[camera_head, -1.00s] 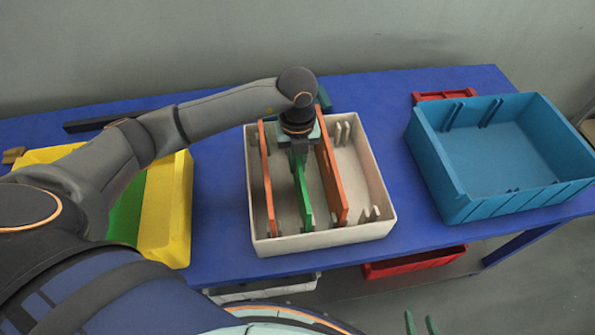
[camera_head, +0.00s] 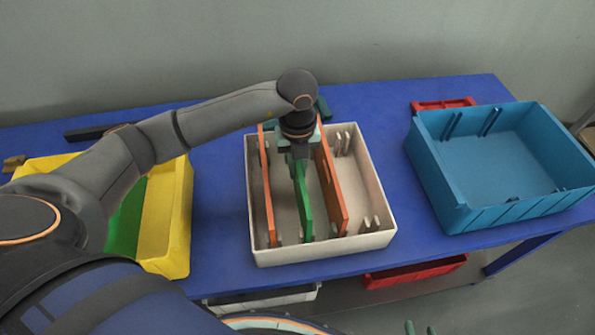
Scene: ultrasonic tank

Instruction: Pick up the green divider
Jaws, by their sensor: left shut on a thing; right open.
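The green divider (camera_head: 304,208) stands upright inside the white box (camera_head: 327,255), between two orange dividers, the left one (camera_head: 266,185) and the right one (camera_head: 333,180). My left gripper (camera_head: 299,158) reaches down into the box from above and is shut on the far upper part of the green divider. The fingertips are partly hidden by the gripper body and the dividers. Only the tips of my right gripper (camera_head: 420,328) show at the bottom edge, apart and empty, well in front of the table.
A yellow box (camera_head: 178,210) with a green panel (camera_head: 127,218) stands at the left. An empty blue box (camera_head: 500,160) stands at the right, with a red object (camera_head: 443,104) behind it. Red (camera_head: 415,271) and white (camera_head: 262,298) boxes sit below the blue table (camera_head: 225,200).

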